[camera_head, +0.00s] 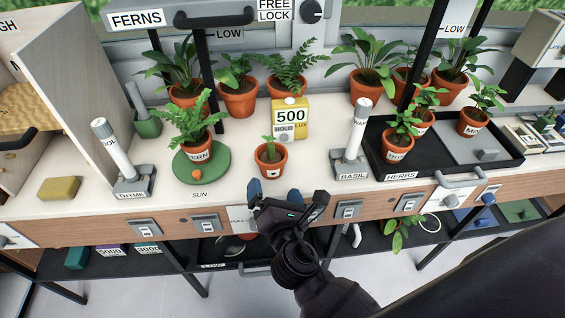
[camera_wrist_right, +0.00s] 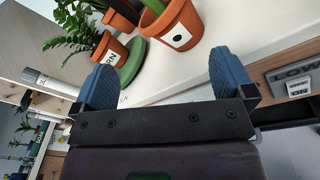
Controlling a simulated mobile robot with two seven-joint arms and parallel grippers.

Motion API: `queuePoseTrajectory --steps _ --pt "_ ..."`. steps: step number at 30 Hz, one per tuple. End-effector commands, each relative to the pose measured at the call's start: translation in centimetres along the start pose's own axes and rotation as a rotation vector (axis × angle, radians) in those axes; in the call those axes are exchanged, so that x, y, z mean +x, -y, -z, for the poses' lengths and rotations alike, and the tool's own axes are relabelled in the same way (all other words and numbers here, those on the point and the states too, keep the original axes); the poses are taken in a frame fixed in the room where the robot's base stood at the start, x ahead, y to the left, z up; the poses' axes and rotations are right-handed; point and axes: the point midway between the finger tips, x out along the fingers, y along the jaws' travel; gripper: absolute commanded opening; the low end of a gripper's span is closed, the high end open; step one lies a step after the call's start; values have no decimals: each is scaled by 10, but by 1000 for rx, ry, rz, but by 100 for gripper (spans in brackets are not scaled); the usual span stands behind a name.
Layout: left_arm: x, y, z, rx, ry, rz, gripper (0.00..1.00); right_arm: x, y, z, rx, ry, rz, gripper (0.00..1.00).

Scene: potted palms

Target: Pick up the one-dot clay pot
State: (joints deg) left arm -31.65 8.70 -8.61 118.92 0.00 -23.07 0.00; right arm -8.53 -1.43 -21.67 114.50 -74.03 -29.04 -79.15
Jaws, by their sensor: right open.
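The one-dot clay pot (camera_head: 270,163) is a small orange pot with a green seedling, standing upright on the counter in front of the yellow 500 LUX box. In the right wrist view the clay pot (camera_wrist_right: 183,35) shows a white label with one black dot. My right gripper (camera_head: 274,193) is open and empty at the counter's front edge, just short of the pot. In the right wrist view the blue fingers of the gripper (camera_wrist_right: 163,75) are spread, with the pot beyond them and not touched. My left gripper is not in view.
A fern pot (camera_head: 196,150) stands on the green SUN disc (camera_head: 184,170) left of the pot. The yellow LUX box (camera_head: 290,118) is behind it. The BASIL stand (camera_head: 350,168) and black HERBS tray (camera_head: 385,176) are to the right. Bare counter lies around the pot.

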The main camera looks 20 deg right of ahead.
Motion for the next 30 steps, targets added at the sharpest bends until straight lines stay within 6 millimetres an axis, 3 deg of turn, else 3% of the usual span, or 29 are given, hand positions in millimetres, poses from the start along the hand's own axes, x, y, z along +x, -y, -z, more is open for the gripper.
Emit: queuePoseTrajectory --steps 6,10,15,24,30 --pt "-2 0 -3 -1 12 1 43 -1 0 -11 -431 69 17 100" --pt "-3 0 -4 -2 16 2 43 -1 0 -12 -562 75 29 100" --pt "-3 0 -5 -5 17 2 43 4 0 -12 -616 73 31 100" --pt "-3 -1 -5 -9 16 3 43 43 0 -15 -615 73 30 100" --pt "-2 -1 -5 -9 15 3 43 55 1 -16 -614 72 31 100"
